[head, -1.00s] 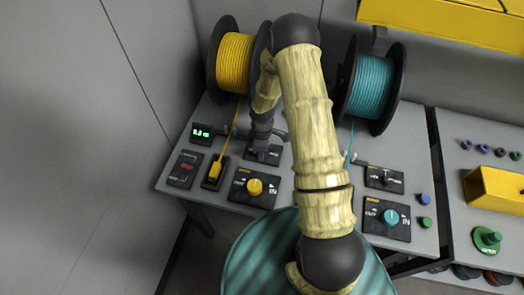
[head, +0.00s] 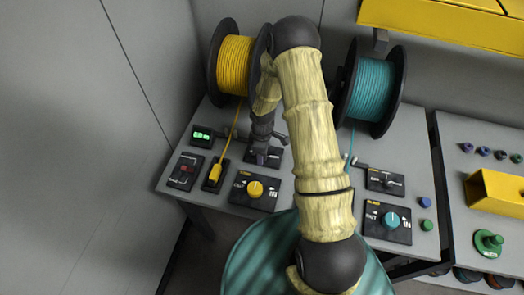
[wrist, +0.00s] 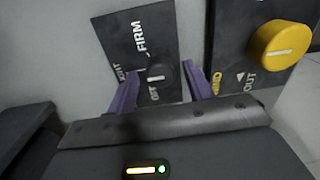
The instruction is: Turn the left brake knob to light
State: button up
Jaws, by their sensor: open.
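The left brake knob (wrist: 166,76) is a small dark knob with a white mark, on a black panel (wrist: 140,35) lettered FIRM and, less clearly, LIGHT. The mark does not clearly show which label the knob is set to. In the head view this panel (head: 274,156) is partly hidden under my gripper (head: 262,140). In the wrist view my gripper (wrist: 160,70) is open, with one purple finger on either side of the knob. I cannot tell whether the fingers touch it.
A yellow knob (head: 255,188) on its own panel sits close by, toward the front. The yellow spool (head: 236,64) and teal spool (head: 372,88) stand behind. A yellow handle (head: 216,172) and a green display (head: 202,134) lie to the left; a teal knob (head: 391,219) is at right.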

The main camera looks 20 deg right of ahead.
jog(key=shift+r, duration=0.1)
notch_tip(320, 180, up, 17)
jog(key=b, duration=0.1)
jog(key=shift+w, duration=0.25)
jog(key=shift+d+r, duration=0.1)
dwell(0.5)
jog(key=s+r+m+t, duration=0.1)
jog(key=s+r+m, duration=0.3)
jog(key=s+m, duration=0.2)
jog(key=s+r+m+t, duration=0.2)
jog(key=s+r+m, duration=0.2)
jog(key=s, duration=0.6)
jog(key=m, duration=0.2)
jog(key=shift+r+m, duration=0.3)
jog(key=shift+r, duration=0.05)
